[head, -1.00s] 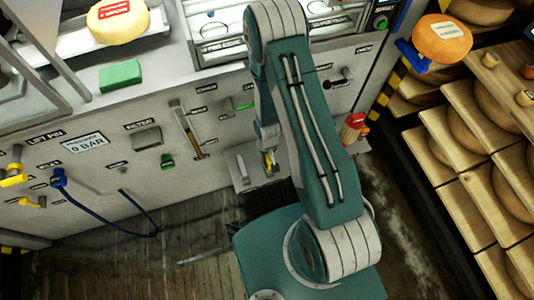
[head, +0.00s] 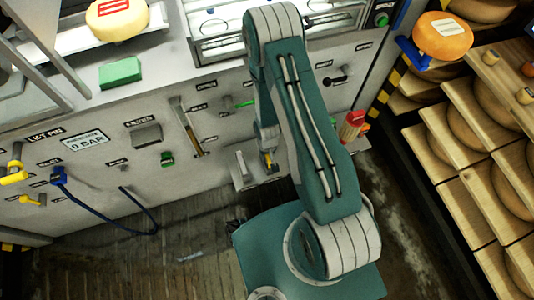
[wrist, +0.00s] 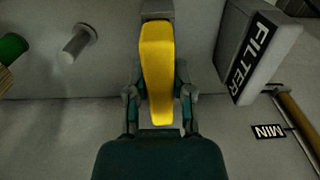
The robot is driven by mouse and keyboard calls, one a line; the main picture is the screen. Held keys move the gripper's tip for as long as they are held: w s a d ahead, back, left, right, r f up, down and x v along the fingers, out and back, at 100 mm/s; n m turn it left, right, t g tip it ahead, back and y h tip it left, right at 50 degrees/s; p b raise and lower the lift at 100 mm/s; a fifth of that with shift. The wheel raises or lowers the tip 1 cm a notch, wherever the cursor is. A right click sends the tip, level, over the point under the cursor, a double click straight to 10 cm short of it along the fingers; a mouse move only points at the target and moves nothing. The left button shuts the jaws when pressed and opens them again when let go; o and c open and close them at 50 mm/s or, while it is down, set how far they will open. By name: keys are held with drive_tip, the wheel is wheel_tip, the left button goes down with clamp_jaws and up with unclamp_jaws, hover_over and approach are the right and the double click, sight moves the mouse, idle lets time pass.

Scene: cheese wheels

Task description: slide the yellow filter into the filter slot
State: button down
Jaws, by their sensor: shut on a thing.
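The yellow filter (wrist: 158,75) is an elongated yellow piece between the two fingers of my gripper (wrist: 160,95) in the wrist view. My gripper is shut on it. Its far end meets a grey block (wrist: 157,9) at the top edge; I cannot tell whether this block is part of the filter or of the slot. A pale box labelled FILTER (wrist: 247,50) stands out from the panel to the right, apart from the filter. The slot opening cannot be made out. In the head view a bit of yellow (head: 269,162) shows beside my gripper, low on the panel.
The wrist view also shows a grey peg (wrist: 78,43) and a green knob (wrist: 12,47) on the left, and a brass rod (wrist: 297,115) near a MIN label on the right. In the head view, wooden shelves (head: 455,150) with cheese wheels stand at the right.

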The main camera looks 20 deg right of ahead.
drive_tip(key=shift+f, duration=1)
drive_tip(key=shift+c, duration=2.1)
unclamp_jaws()
wheel_tip(320, 180, up, 12)
drive_tip(key=shift+f, duration=0.1)
